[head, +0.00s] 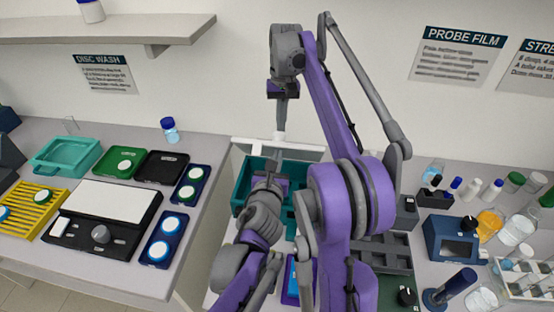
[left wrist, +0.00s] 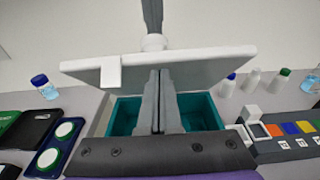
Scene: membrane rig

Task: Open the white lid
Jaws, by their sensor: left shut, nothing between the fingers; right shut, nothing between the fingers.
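The white lid (head: 305,150) stands raised and tilted at the back of the teal box (head: 238,190). In the left wrist view the lid (left wrist: 215,68) spans above the box (left wrist: 125,115), whose inside shows below it. A small white knob (left wrist: 155,42) shows above the lid's upper edge. My left gripper (head: 271,165) is shut and empty over the box; its fingertips (left wrist: 161,72) are in front of the lid's face, and I cannot tell if they touch. My right gripper (head: 280,132) is shut and empty, pointing down at the lid's back, close to the knob.
A side table at left holds a black scale (head: 100,230), a yellow rack (head: 32,208) and dark trays with white discs. At right stand a blue device (head: 452,242), bottles and beakers. My right arm hides part of the middle.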

